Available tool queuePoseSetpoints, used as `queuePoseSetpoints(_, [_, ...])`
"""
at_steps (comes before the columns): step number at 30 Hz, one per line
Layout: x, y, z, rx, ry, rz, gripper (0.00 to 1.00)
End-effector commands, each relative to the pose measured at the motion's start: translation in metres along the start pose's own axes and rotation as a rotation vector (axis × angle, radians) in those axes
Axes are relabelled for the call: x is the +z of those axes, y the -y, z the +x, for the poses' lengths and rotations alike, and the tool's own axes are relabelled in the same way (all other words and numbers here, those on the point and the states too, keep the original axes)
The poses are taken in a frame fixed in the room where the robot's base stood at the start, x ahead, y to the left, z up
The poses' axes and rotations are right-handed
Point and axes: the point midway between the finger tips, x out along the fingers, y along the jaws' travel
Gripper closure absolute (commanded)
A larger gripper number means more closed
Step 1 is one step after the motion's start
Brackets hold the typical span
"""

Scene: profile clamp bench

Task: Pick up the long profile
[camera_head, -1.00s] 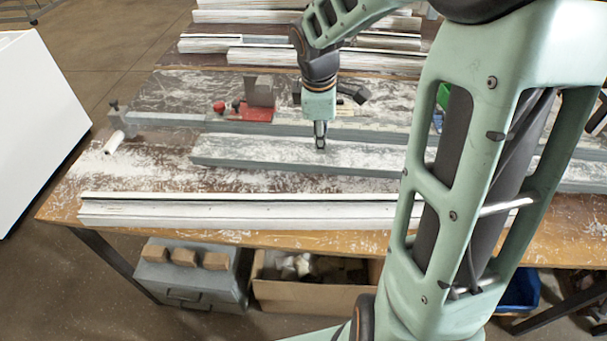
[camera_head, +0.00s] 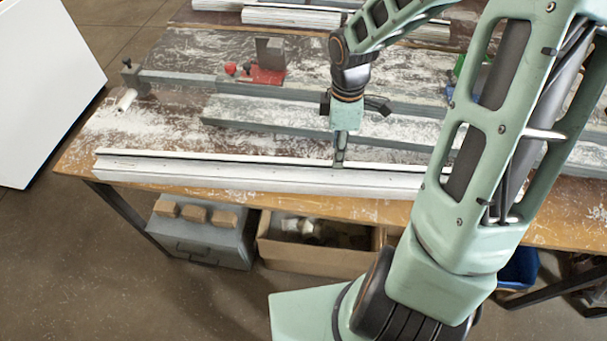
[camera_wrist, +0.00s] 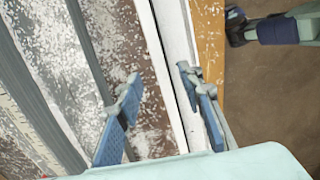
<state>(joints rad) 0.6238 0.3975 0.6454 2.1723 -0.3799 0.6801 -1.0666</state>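The long profile (camera_head: 240,175) is a white grooved bar lying along the front edge of the workbench. Its right part is hidden behind my arm. My gripper (camera_head: 339,163) is over the profile, right of the middle of its visible length, pointing down. In the wrist view my gripper (camera_wrist: 158,92) is open, with two blue-padded fingers apart. The profile (camera_wrist: 172,60) runs between the fingers there, nearer the right finger. I cannot tell whether either finger touches it.
The dusty workbench (camera_head: 160,120) carries a grey rail (camera_head: 270,118) behind the profile and a red clamp (camera_head: 267,75). More white profiles (camera_head: 292,17) lie at the back. Below are a cardboard box (camera_head: 310,258) and a grey cabinet (camera_head: 200,240) with wooden blocks.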

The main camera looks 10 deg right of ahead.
Motion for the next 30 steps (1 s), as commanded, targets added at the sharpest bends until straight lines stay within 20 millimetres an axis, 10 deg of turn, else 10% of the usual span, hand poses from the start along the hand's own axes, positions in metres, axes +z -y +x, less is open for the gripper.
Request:
queuePoseSetpoints(17, [-0.002,-0.001,0.043,-0.001,0.000,0.001,0.65])
queuePoseSetpoints(30, [-0.002,-0.001,0.042,-0.001,0.000,0.001,1.00])
